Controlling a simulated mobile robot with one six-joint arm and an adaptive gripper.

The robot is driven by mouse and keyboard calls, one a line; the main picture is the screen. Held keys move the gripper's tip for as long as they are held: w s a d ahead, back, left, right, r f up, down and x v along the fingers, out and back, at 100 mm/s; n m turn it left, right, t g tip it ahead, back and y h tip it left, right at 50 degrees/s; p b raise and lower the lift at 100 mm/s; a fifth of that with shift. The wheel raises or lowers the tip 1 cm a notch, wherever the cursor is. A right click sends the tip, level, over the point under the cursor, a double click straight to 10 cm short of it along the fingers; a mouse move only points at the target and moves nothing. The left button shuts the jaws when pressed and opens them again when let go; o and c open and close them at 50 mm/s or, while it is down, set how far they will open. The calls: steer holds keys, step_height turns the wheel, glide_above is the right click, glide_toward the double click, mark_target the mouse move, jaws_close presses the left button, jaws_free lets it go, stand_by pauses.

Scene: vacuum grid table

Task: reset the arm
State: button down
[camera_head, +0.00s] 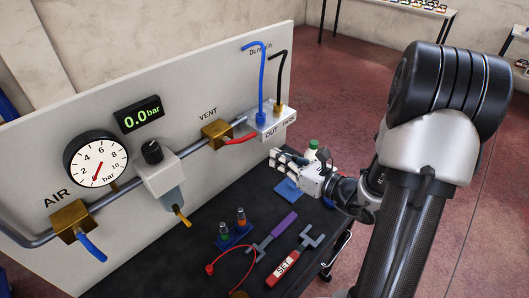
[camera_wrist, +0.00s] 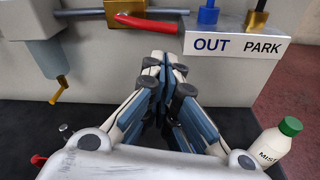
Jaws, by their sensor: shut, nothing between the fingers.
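My gripper (camera_head: 274,157) is above the right end of the dark table, in front of the white panel. Its fingers are closed together with nothing between them; the wrist view also shows the closed fingertips (camera_wrist: 165,62), pointing at the panel just below the block marked OUT and PARK (camera_wrist: 237,45). My arm rises on the right of the head view and hides part of the floor behind it.
A green-capped white bottle (camera_wrist: 272,147) stands close to the right of my gripper. A blue mat (camera_head: 288,190), a purple-handled tool (camera_head: 283,224) and a red SET tool (camera_head: 287,264) lie on the table (camera_head: 190,258). The panel (camera_head: 110,95) carries a gauge (camera_head: 96,160), pipe and valves.

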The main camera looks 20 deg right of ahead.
steer(key=s+a+r+n+g+y, duration=0.2)
steer(key=s+a+r+n+g, duration=0.1)
steer(key=s+a+n+g, duration=0.5)
steer(key=s+a+r+n+g+y, duration=0.15)
steer(key=s+a+n+g, duration=0.25)
steer(key=s+a+n, duration=0.5)
steer(key=s+d+r+n+t+h, duration=0.1)
steer(key=s+d+r+n+h, duration=0.3)
steer(key=n+h, duration=0.6)
steer(key=shift+s+d+r+n+t, duration=0.3)
steer(key=shift+s+n, duration=0.9)
steer(key=shift+n, duration=2.2)
